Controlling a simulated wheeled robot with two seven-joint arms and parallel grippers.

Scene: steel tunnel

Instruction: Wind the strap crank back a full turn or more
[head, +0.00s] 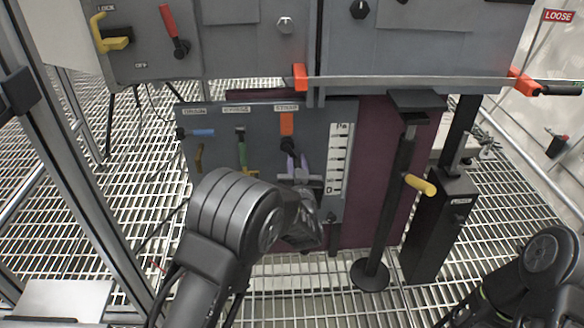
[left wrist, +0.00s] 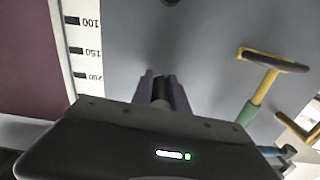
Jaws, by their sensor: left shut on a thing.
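The strap crank (head: 288,145) is a dark part on the grey panel, below an orange piece (head: 287,123) and a small label that seems to read STRAP. My left gripper (head: 297,163) is right at it, with its purple fingers pointing to the panel. In the left wrist view my left gripper (left wrist: 163,88) is shut on a dark knob-like piece (left wrist: 162,90), which I take to be the crank's handle. The fingers and the gripper's body hide most of the crank. My right gripper is out of view; only part of my right arm shows at lower right.
Left of the crank are a green-yellow handle (head: 242,152) and a blue handle (head: 203,132); the green one is close to my gripper in the left wrist view (left wrist: 252,105). A white scale (head: 339,160) is on the right. A post with a yellow handle (head: 420,184) stands further right.

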